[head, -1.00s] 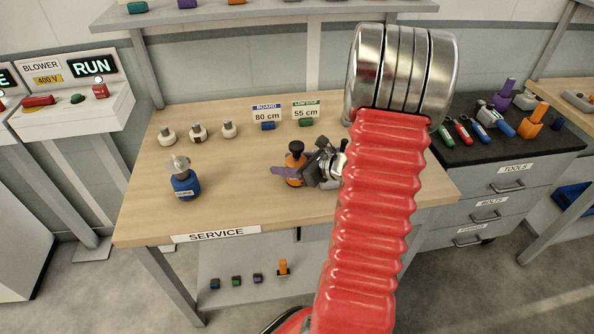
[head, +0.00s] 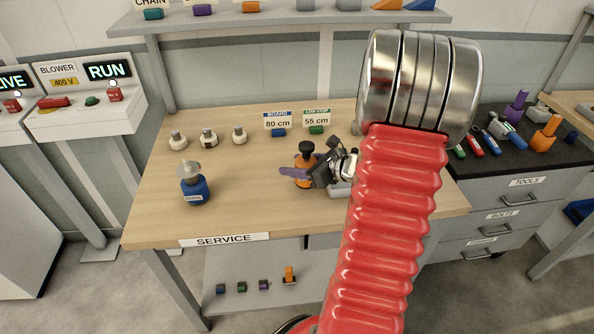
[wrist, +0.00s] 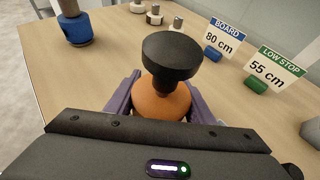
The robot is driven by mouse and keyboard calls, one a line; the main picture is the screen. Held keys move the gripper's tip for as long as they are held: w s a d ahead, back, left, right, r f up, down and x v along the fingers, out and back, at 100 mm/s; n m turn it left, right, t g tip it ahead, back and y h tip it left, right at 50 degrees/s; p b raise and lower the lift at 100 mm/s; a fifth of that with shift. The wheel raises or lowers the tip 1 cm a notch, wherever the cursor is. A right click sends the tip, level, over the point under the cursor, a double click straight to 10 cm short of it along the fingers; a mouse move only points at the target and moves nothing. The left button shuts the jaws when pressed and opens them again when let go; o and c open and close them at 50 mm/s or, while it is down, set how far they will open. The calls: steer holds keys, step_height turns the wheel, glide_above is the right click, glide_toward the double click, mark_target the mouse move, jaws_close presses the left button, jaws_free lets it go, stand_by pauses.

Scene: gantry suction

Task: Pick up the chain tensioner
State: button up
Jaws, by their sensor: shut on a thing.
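An orange rounded body with a black knob on top stands upright at the middle of the service table; I take this orange piece (head: 303,172) for the chain tensioner, though no label on it shows. In the wrist view the orange body (wrist: 160,103) sits between the purple fingers, its black knob nearest the camera. My gripper (head: 296,173) is shut on it from the right side, one purple finger on each side of the body. Its underside is hidden in the wrist view, and I cannot tell whether it touches the table.
Several pale knobbed pieces (head: 208,138) and the signs "BOARD 80 cm" (head: 277,121) and "LOW STOP 55 cm" (head: 316,118) stand behind. My red arm hides the table's right part. Table space between bottle and gripper is clear.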

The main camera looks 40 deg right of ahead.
step_height(320, 180, up, 7)
steer(key=shift+r, duration=0.2)
steer(key=shift+d, duration=0.15)
stand_by(0.7)
